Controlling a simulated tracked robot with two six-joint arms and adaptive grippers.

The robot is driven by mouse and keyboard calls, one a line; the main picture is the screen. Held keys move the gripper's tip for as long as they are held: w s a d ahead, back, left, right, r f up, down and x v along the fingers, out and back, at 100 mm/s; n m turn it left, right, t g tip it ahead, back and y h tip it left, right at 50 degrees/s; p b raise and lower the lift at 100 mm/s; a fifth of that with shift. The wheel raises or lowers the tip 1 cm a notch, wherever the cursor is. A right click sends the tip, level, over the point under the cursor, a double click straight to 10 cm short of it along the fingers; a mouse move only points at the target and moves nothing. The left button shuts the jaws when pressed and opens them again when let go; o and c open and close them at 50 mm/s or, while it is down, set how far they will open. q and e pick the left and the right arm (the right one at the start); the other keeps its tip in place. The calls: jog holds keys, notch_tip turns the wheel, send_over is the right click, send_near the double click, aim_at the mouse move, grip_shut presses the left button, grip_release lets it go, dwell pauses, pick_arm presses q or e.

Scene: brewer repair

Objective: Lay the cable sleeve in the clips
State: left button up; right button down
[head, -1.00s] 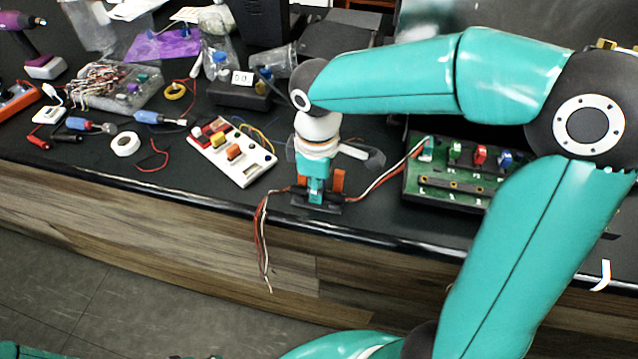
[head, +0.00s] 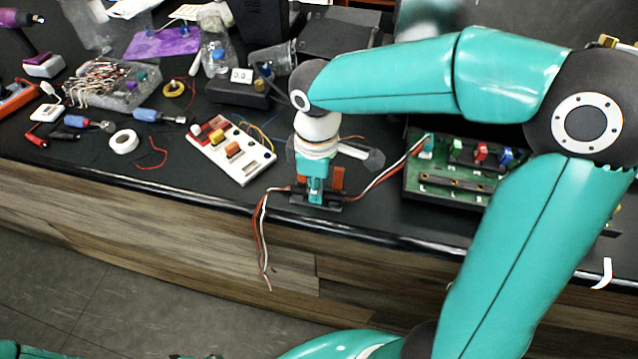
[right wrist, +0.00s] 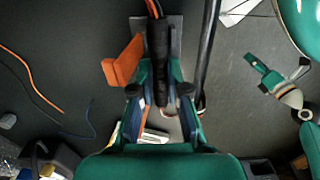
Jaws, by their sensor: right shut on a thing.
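The cable sleeve (right wrist: 160,68) is a dark tube in the right wrist view, with orange-red wires coming out of its far end. My right gripper (right wrist: 160,98) is shut on it, pointing down at a dark clip base (head: 328,206) near the table's front edge. Orange clip parts (head: 338,179) stand beside the fingers; one also shows in the right wrist view (right wrist: 122,64). Red and white wires (head: 264,235) hang over the edge on the left. Others run right to a green board (head: 412,180). The gripper hides most of the sleeve in the head view; I cannot tell whether it is seated.
A white switch panel (head: 243,172) lies left of the base. A tape roll (head: 124,142), a parts tray (head: 100,101) and tools lie farther left. A black box with a display (head: 240,92) stands behind. The table's front edge (head: 150,192) runs close to the clip base.

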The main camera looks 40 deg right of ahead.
jog(key=c, duration=1.1)
grip_release()
jog(key=shift+r, duration=0.1)
notch_tip(320, 180, up, 12)
jog(key=shift+f, duration=0.15)
